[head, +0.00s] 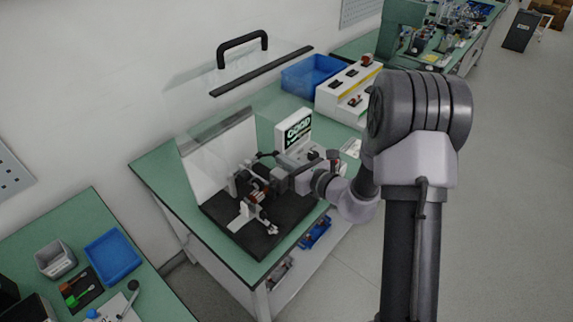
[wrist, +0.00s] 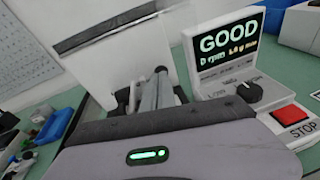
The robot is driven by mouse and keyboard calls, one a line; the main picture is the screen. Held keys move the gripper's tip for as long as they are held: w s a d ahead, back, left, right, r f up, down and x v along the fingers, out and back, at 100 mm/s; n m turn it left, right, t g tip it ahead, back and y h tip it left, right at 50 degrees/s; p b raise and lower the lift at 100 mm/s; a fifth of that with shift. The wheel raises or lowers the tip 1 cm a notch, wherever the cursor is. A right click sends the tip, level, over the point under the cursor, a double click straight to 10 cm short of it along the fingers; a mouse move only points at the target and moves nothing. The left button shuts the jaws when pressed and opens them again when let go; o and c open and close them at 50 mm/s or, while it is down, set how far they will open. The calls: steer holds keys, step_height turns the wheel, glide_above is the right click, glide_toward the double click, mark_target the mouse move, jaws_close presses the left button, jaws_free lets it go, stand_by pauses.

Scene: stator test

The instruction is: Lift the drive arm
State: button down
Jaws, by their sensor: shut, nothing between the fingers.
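The test fixture stands on a black base plate (head: 268,240) on the green bench in the head view. It has white and metal brackets (head: 243,215) and a copper-coloured part (head: 259,196). My gripper (head: 262,180) is at the fixture, coming in from the right, shut and empty. In the wrist view its grey fingers (wrist: 155,92) show past the dark wrist housing, in front of a pale panel. I cannot clearly tell the drive arm apart from the small parts around my fingers; my gripper and wrist hide part of the fixture.
A tester (head: 294,131) reading GOOD stands just behind my gripper; the wrist view shows its black knob (wrist: 250,92) and red STOP button (wrist: 297,114). A blue bin (head: 313,73) and white rack (head: 349,90) are farther back.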

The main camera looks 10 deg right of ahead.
steer(key=shift+w+a+r+p, duration=0.3)
steer(key=shift+r+p, duration=0.25)
steer(key=shift+r, duration=0.15)
steer(key=shift+w+a+r+p, duration=0.15)
steer(key=shift+w+r+p, duration=0.1)
steer(key=shift+r+p, duration=0.35)
steer(key=shift+w+a+r+p, duration=0.5)
steer(key=shift+w+r+p, duration=0.1)
steer(key=shift+w+r, duration=0.25)
steer(key=shift+s, duration=0.1)
